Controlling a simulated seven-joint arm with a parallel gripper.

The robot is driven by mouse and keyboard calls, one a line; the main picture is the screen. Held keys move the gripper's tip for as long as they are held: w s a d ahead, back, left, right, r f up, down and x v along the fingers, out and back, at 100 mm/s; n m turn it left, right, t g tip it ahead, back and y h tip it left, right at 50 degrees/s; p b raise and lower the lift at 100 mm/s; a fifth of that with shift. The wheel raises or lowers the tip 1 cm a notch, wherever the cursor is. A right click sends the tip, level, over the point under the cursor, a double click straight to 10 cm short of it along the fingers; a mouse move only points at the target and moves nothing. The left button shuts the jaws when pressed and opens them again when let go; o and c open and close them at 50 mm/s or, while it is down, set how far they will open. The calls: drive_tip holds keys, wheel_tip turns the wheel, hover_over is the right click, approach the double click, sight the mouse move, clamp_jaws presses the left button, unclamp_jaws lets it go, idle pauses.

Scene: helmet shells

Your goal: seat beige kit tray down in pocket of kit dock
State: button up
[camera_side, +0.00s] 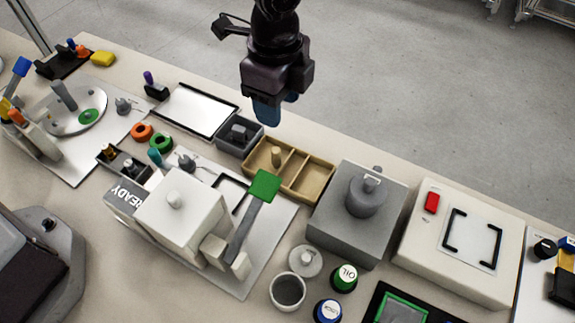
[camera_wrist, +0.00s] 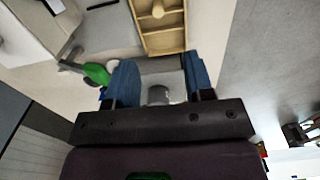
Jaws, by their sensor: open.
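The beige kit tray (camera_side: 318,178) lies on the table near its far edge, with a small tan peg in one compartment. The tray also shows at the top of the wrist view (camera_wrist: 164,44), beyond the fingertips. My gripper (camera_side: 270,114) is open and empty, held above the far side of the table, up from the tray and apart from it. Its blue fingers stand apart in the wrist view (camera_wrist: 160,78). I cannot tell for sure which fixture is the kit dock. A white block with black corner brackets (camera_side: 413,251) stands at the right, and a black-rimmed white plate (camera_side: 198,108) at the left.
A grey block (camera_side: 335,232) with a cylinder on top stands right of the tray. A small grey bin (camera_side: 226,147) is close on its left. A white housing with a green-ended lever (camera_side: 264,186) is in front. Lidded pots (camera_side: 344,278) stand nearer.

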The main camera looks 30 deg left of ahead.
hover_over(276, 150)
drive_tip(key=f, duration=0.7)
drive_tip(key=shift+d+f, duration=0.2)
drive_tip(key=shift+a+f, duration=0.15)
drive_tip(key=shift+f, duration=1.2)
drive_tip(key=shift+a+f, duration=0.1)
drive_tip(key=shift+f, duration=1.2)
clamp_jaws()
